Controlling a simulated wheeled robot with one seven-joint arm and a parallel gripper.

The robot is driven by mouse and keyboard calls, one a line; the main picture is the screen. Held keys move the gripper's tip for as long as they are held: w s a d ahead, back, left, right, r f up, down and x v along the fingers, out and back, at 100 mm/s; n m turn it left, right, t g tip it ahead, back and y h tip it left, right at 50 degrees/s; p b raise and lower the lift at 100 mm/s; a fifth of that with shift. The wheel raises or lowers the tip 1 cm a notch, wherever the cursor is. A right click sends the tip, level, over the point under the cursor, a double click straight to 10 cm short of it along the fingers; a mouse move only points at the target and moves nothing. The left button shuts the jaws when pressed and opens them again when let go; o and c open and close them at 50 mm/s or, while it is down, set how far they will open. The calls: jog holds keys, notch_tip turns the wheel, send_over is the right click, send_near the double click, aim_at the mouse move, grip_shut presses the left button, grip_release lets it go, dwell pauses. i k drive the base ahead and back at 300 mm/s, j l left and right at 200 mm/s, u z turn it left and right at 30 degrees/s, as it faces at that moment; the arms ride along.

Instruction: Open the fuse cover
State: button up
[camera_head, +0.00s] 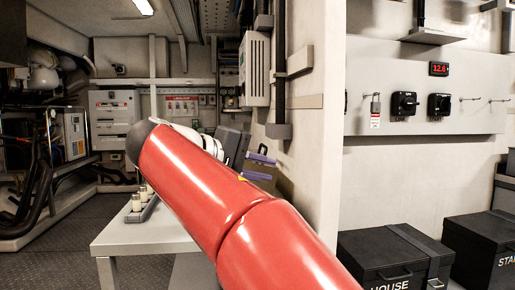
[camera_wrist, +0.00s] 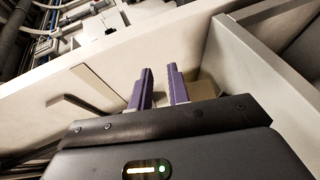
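My gripper (camera_head: 264,168) has two purple fingers that stand apart with nothing seen between them. In the wrist view the gripper (camera_wrist: 160,72) points toward a pale wall, and its fingers are parallel with a narrow gap. A tan, box-like surface (camera_wrist: 207,90) shows just beyond and to the right of the fingers. I cannot tell whether it is the fuse cover or whether a finger touches it. No fuse cover can be picked out for certain in either view. My red arm hides much of the middle of the head view.
A light table (camera_head: 140,236) stands at the left, with white cylinders in a small rack (camera_head: 143,208) on it. A wall edge (camera_head: 318,180) rises right of my gripper. Black boxes (camera_head: 395,258) stand at lower right. Dark floor at left is clear.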

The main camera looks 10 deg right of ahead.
aim_at(268, 186)
jog(key=i, duration=1)
